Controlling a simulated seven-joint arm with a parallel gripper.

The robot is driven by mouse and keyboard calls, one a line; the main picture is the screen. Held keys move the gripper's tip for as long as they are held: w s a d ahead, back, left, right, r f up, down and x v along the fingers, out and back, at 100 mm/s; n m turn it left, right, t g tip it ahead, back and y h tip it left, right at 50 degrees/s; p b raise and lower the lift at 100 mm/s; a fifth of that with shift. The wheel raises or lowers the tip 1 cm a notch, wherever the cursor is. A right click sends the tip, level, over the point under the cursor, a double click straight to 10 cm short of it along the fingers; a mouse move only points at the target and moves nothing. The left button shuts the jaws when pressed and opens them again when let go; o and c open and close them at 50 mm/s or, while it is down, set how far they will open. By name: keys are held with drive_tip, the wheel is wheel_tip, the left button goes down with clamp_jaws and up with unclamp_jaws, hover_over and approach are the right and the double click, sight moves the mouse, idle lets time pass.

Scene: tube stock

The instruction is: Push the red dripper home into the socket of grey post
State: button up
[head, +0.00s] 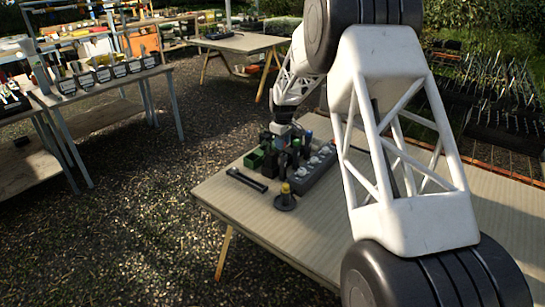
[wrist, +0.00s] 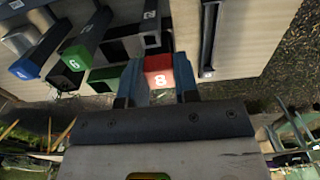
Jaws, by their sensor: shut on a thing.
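The red dripper (wrist: 158,72) bears a white 8 and is held between the two fingertips of my gripper (wrist: 159,88) in the wrist view. My gripper is shut on it. In the head view my gripper (head: 284,132) is over the group of parts on the table, and the red dripper cannot be made out there. Just beyond the dripper in the wrist view is a dark post (wrist: 150,22) with a white number. I cannot tell whether this is the grey post, or whether the dripper touches a socket.
Close on the left in the wrist view are a green-ended piece (wrist: 76,58) and a blue-ended piece (wrist: 24,70). On the table (head: 290,228) are a dark bar (head: 247,180), a yellow-topped piece on a round base (head: 285,202), and a grey rack (head: 318,170). The table's front is clear.

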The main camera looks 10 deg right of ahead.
drive_tip(key=shift+w+d+r, duration=0.4)
drive_tip(key=shift+d, duration=0.15)
drive_tip(key=shift+f, duration=0.35)
drive_tip(key=shift+f, duration=1.95)
drive_tip(key=shift+f, duration=0.35)
drive_tip(key=o, duration=1)
drive_tip(key=shift+c, duration=0.2)
drive_tip(key=shift+r, duration=0.15)
drive_tip(key=shift+r, duration=3.75)
